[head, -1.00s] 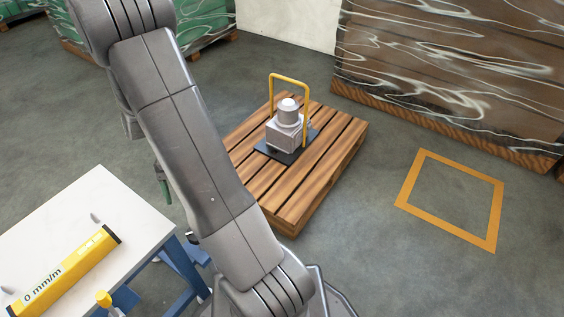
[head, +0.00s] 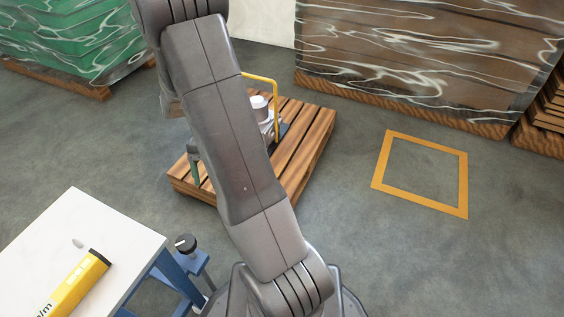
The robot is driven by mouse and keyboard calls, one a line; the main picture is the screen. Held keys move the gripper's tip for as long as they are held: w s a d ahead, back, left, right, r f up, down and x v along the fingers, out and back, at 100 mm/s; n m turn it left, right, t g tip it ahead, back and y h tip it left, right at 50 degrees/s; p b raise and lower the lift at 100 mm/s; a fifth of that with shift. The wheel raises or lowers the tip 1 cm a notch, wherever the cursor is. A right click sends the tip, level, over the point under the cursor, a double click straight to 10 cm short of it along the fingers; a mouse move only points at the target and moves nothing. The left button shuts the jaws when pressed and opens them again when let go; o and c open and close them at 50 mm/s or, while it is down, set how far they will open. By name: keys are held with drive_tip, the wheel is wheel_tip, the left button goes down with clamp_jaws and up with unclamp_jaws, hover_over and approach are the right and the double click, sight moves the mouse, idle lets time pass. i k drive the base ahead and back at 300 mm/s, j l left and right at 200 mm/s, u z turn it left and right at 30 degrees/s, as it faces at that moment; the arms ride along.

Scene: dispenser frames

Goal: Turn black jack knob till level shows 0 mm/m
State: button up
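The black jack knob (head: 186,243) sits on a blue bracket beside the table's right corner, left of my arm's lower part. The yellow level (head: 76,286) lies on the white table top and is cut off by the bottom edge; only the end of its reading, "/m", shows, so the number cannot be read.
The white table top (head: 110,235) stands on blue legs at lower left. Behind my arm is a wooden pallet (head: 310,150) with a grey machine and yellow handle (head: 276,95). Wrapped stacks stand at the back. Floor around the orange square (head: 463,185) is clear.

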sight(186, 244)
drive_tip(key=z, duration=0.65)
drive_tip(key=k+j, duration=0.2)
drive_tip(key=k, duration=0.3)
drive_tip(key=k+j, duration=0.15)
drive_tip(key=k, duration=0.4)
